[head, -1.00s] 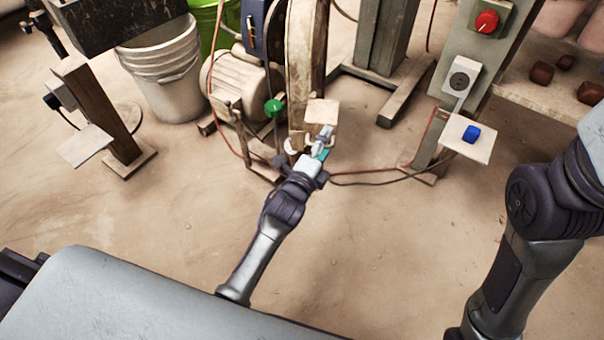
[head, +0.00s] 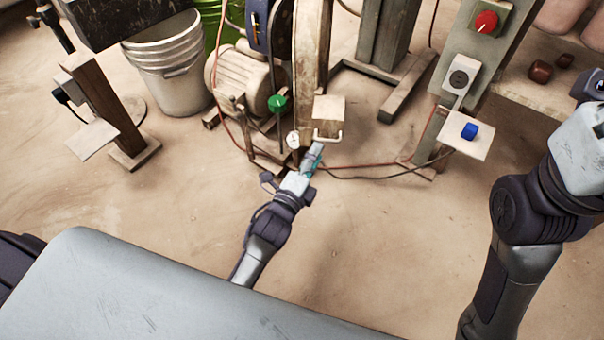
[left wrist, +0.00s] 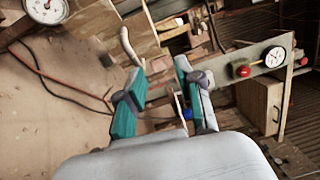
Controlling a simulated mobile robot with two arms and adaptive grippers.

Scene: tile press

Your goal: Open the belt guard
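A tall, worn beige housing (head: 311,50) stands beside the motor in the head view. A pale box (head: 328,112) with a white bar handle (head: 328,137) is at its lower front; I cannot tell which part is the belt guard. My left gripper (head: 316,157) is just below the handle, with nothing seen in it. In the left wrist view its teal fingers (left wrist: 160,68) are spread apart, and the curved white handle (left wrist: 128,45) shows beyond the left finger, apparently not between them.
A green knob (head: 277,103) and small gauge (head: 293,140) stand left of the box. Cables (head: 375,170) run across the floor. A post with a red knob (head: 486,22) and a shelf with a blue button (head: 469,131) stand right. The front floor is open.

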